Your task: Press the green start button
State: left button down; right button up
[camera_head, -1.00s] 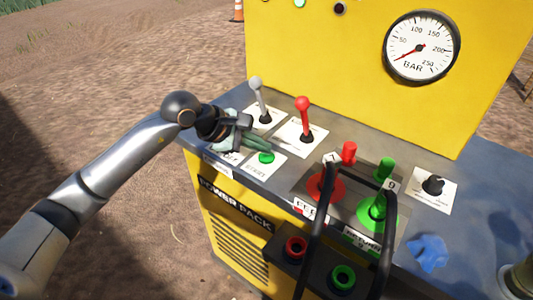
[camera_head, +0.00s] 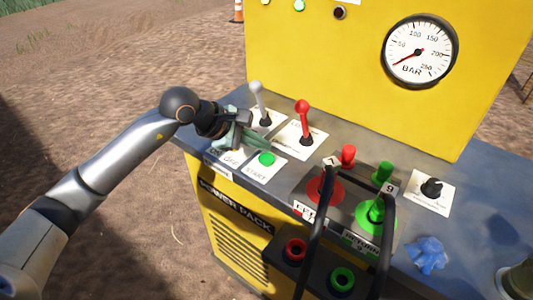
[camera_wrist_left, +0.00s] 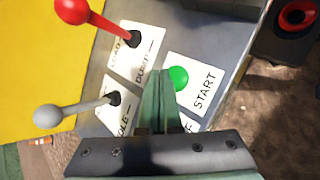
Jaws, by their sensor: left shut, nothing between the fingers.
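The green start button (camera_head: 266,159) sits on a white plate marked START on the grey top of the yellow power pack. In the left wrist view the button (camera_wrist_left: 179,77) shows just right of the fingertips. My left gripper (camera_head: 262,143) is shut and empty, its green fingers over the panel just behind the button in the head view. In the left wrist view the gripper (camera_wrist_left: 158,75) points up the picture beside the button, apart from it as far as I can see. The OFF plate (camera_head: 230,158) is partly hidden by the gripper. My right gripper is not in view.
A grey lever (camera_head: 258,100) and a red lever (camera_head: 303,121) stand close behind the gripper. Red and green couplings under a black bar handle (camera_head: 385,250) stand to the right. A gauge (camera_head: 420,51) is on the yellow back panel.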

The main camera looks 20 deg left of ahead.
aim_at(261, 158)
pick_arm(q)
jog(key=shift+r+p, duration=1.55)
jog(key=shift+r, duration=1)
jog(key=shift+f, duration=0.1)
